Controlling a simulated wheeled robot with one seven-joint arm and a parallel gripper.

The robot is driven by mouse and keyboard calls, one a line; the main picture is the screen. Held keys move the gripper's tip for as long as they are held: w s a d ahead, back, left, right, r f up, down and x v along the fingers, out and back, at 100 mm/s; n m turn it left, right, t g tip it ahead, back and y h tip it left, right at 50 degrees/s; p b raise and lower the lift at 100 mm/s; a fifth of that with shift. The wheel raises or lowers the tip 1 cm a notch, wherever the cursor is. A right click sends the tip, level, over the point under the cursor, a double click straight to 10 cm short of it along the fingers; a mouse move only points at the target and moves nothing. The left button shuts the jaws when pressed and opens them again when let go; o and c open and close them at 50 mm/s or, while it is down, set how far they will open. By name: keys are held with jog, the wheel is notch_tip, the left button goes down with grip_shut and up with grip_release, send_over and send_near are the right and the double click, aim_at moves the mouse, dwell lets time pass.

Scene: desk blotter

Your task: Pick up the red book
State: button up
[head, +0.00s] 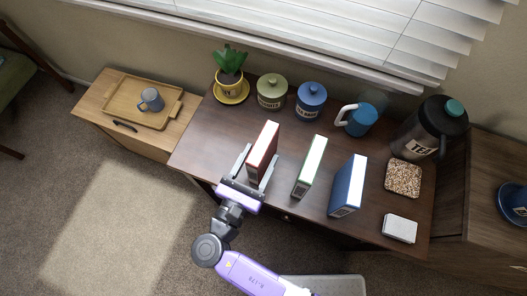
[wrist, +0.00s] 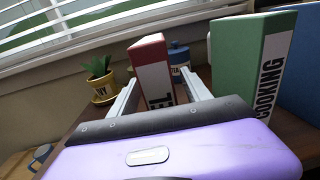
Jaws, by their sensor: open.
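The red book (head: 263,148) stands upright on the dark brown desk (head: 200,147). In the head view it is the leftmost of three standing books. My gripper (head: 257,165) is open, with one finger on each side of the red book's near end. In the wrist view the red book (wrist: 152,72) rises between the two fingers of my gripper (wrist: 160,98), its white spine with dark letters facing me. I cannot tell whether either finger touches it.
A green book (head: 309,167) stands close right of my gripper, with a blue book (head: 347,186) beyond it. Behind are a potted plant (head: 230,68), a green canister (head: 272,92) and a blue canister (head: 311,101). A blue mug (head: 361,121) and large dark jug (head: 428,128) stand right.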

aim_at(265, 147)
jog(key=shift+x, duration=1.9)
jog(key=shift+s+r, duration=0.1)
jog(key=shift+r, duration=0.05)
grip_shut()
